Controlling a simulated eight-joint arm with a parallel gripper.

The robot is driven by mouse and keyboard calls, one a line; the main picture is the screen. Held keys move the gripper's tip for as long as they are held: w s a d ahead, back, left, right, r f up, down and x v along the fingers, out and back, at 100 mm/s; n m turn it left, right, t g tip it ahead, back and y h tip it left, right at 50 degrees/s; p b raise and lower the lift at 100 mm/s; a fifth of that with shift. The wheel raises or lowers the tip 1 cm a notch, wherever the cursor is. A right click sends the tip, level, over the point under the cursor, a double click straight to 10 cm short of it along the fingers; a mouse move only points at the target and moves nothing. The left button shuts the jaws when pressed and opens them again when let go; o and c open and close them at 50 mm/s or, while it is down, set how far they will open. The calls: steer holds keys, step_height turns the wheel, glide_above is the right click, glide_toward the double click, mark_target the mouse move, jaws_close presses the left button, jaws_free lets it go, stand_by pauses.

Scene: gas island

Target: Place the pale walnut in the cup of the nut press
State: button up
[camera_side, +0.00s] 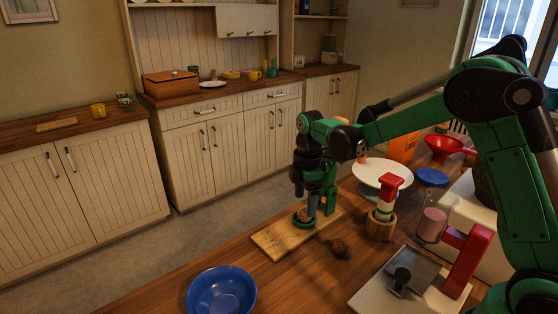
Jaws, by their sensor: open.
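The nut press has a pale wooden base board (276,241) with a green cup (303,224) on it and a green upright part (331,184) behind. A light brown walnut (304,214) shows at the cup, apparently inside it, partly hidden by my fingers. My gripper (305,207) points down right over the cup, its fingers around the walnut and open. Whether a finger touches the walnut I cannot tell. A darker walnut (339,248) lies on the table to the right of the board.
A blue bowl (222,291) stands at the front left. A wooden cup with a red-handled tool (384,208), a white plate (384,175), a blue-lidded jar (431,211) and a red-levered device (467,260) stand on the right. Bare table lies between bowl and darker walnut.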

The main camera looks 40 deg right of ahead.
mark_target(305, 213)
step_height(305, 213, up, 8)
steer(key=s+a+m+t, duration=0.2)
steer(key=s+m+t, duration=0.1)
steer(key=s+m, duration=0.3)
steer(key=s+a+m+t, duration=0.3)
steer(key=s+m+t, duration=0.1)
steer(key=s+m, duration=0.2)
steer(key=shift+s+a+r+m, duration=0.2)
steer(key=shift+a+r+m, duration=0.05)
steer(key=shift+m, duration=0.45)
